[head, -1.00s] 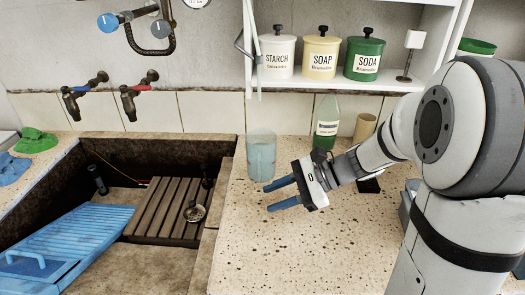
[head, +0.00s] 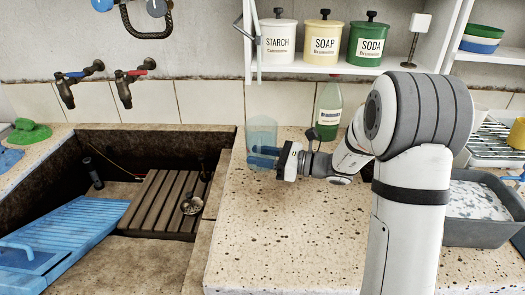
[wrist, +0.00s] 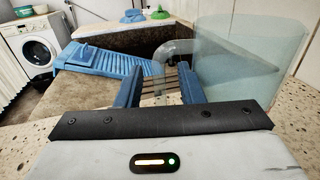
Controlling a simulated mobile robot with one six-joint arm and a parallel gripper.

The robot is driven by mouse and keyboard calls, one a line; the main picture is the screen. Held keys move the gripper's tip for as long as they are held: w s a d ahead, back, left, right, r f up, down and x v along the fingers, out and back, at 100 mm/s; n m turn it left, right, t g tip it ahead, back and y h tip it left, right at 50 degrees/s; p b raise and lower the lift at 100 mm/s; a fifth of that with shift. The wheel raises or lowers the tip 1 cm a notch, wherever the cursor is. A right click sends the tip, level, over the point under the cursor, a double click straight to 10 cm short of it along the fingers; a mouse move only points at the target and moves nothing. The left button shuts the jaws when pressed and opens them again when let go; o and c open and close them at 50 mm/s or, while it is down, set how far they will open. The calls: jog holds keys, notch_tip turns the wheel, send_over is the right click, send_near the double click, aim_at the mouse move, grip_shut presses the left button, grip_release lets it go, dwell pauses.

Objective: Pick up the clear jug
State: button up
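The clear jug (head: 262,130) stands upright on the speckled stone counter, at the right edge of the sunken trough. In the wrist view the jug (wrist: 255,45) fills the upper right, with its curved handle (wrist: 178,46) pointing left. My gripper (head: 254,156) is low beside the jug, its blue fingers pointing left and overlapping it in the head view. In the wrist view my gripper (wrist: 160,72) is open, with the handle showing between and just beyond the fingertips. I cannot tell whether the fingers touch the jug.
A green bottle (head: 328,108) stands behind my wrist. A shelf (head: 330,70) with starch, soap and soda tins hangs above. Left are the trough with a wooden slatted rack (head: 160,203) and a blue washboard (head: 65,232). A grey basin (head: 480,232) is right; the front counter is clear.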

jog(key=shift+a, duration=0.3)
jog(key=shift+c, duration=0.3)
grip_shut()
dwell(0.9)
